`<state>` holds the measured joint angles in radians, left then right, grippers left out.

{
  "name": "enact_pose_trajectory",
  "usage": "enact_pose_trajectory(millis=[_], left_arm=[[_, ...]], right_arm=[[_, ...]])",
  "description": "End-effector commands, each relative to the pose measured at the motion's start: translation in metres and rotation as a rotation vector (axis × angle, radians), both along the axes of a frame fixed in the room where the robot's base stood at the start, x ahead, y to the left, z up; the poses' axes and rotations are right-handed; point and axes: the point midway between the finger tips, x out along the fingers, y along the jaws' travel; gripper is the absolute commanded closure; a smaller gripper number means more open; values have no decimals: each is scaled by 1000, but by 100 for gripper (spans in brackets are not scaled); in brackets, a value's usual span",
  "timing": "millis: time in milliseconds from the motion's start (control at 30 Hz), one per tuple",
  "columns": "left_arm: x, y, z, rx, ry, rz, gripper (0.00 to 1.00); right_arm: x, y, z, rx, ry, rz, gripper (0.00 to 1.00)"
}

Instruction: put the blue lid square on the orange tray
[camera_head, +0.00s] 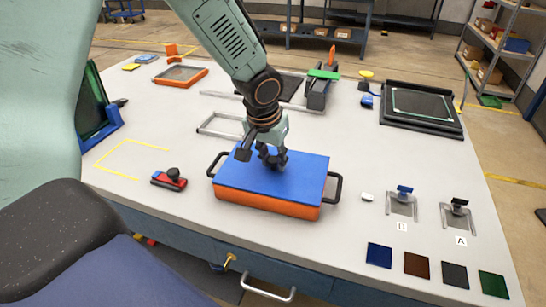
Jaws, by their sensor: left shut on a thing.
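The orange tray (265,204) stands near the middle front of the white table, with a black handle at each side. The blue lid (295,181) lies over the top of the tray and covers its opening. Its edges look roughly in line with the tray's edges, but I cannot tell whether it is fully seated. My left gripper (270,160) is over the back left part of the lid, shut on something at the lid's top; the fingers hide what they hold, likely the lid. My right gripper does not show.
A red and black tool (170,180) lies left of the tray. Two small metal stands marked B (402,205) and A (457,217) stand to the right. Colored squares (416,264) lie at the front right edge. A black framed tray (420,112) is at the back right.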

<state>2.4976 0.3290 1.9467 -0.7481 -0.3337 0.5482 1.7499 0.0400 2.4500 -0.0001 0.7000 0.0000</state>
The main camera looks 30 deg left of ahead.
Motion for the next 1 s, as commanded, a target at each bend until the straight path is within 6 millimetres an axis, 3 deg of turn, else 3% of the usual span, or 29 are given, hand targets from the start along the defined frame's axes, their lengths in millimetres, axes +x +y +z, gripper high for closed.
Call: enact_pose_trajectory(millis=[467, 500, 800, 1000], left_arm=[[0, 0, 0, 0, -1, 0, 100], [0, 0, 0, 0, -1, 0, 71], [0, 0, 0, 0, 0, 0, 45], [0, 0, 0, 0, 0, 0, 45]], right_arm=[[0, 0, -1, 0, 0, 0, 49], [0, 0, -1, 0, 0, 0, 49], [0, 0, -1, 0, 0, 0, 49], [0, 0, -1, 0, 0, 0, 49]])
